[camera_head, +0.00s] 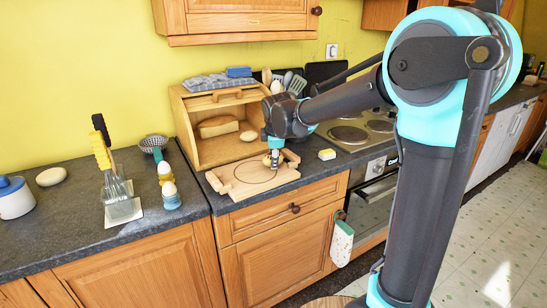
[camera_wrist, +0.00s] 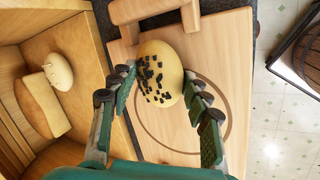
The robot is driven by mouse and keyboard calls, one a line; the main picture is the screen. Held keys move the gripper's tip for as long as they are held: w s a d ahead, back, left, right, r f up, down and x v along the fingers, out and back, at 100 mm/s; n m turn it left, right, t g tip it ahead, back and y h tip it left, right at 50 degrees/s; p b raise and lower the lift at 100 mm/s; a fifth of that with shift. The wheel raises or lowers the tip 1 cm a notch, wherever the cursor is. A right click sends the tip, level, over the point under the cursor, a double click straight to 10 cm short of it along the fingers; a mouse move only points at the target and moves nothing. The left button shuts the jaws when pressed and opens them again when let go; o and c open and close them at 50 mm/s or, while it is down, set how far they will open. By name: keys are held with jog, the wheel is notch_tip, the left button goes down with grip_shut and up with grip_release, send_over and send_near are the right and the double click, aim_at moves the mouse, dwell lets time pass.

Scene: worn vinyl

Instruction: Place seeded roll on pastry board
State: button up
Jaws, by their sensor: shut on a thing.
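The seeded roll (camera_wrist: 160,73) is a pale yellow bun with dark seeds on top. In the wrist view it sits between the two fingers of my gripper (camera_wrist: 161,90), which is shut on it. The pastry board (camera_wrist: 237,68) lies beneath it, a light wooden board with a round groove and a raised handle. In the head view the board (camera_head: 233,186) lies on the counter before the bread box. My gripper (camera_head: 274,161) points down over its back part, with the roll (camera_head: 266,160) partly hidden. I cannot tell whether the roll touches the board.
The open wooden bread box (camera_head: 190,130) stands close behind the board, with a loaf (camera_head: 217,126) and a pale roll (camera_head: 248,136) inside. Egg cups (camera_head: 170,198) stand to the left. The board's front is bare.

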jog(key=shift+f, duration=0.1)
jog(key=o, duration=1.2)
jog(key=shift+c, duration=0.2)
jog(key=a+v, duration=0.1)
jog(key=v, duration=1.1)
jog(key=s+d+f+m+g+h, duration=0.1)
jog(key=s+d+f+m, duration=1.9)
jog(key=d+f, duration=0.5)
jog(key=shift+s, duration=0.95)
jog(key=shift+d+f, duration=0.1)
jog(key=shift+d, duration=0.05)
